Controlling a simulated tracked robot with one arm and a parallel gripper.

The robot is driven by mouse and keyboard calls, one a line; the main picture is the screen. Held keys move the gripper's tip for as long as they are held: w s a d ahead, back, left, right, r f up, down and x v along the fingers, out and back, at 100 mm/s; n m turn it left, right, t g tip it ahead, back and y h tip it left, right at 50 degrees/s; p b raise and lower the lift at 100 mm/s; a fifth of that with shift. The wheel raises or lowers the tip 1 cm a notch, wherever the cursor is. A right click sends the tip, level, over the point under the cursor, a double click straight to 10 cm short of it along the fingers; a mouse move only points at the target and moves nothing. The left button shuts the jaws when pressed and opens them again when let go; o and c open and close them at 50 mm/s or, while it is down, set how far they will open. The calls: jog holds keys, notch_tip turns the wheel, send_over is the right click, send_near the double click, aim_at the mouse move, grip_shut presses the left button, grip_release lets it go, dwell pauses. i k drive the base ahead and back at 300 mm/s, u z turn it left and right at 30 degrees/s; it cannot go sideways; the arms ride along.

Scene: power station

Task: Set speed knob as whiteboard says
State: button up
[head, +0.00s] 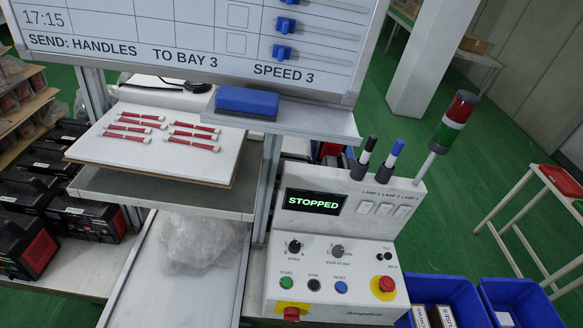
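The whiteboard (190,30) fills the top left; its lower line reads "SEND: HANDLES TO BAY 3 SPEED 3". Below it on the right stands a light grey control box (330,270) with a dark display (313,202) reading "STOPPED" in green. Its face carries a black knob (295,246) on the left and a grey knob (338,251) to its right. Their small labels and pointer settings are too blurred to read, so I cannot tell which is the speed knob. My gripper is not in view.
The box also has green, black and blue buttons, a red emergency button (384,284), and a red-green stack light (455,122). A ledge with a blue eraser (247,101) juts out above. Blue bins (445,295) stand at right; a board with red-handled parts (155,150) is at left.

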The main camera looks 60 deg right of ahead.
aim_at(294, 247)
jog(key=z, duration=0.05)
jog(key=k, duration=1.45)
jog(key=z, duration=0.5)
jog(key=i, duration=1)
jog(key=u, duration=0.05)
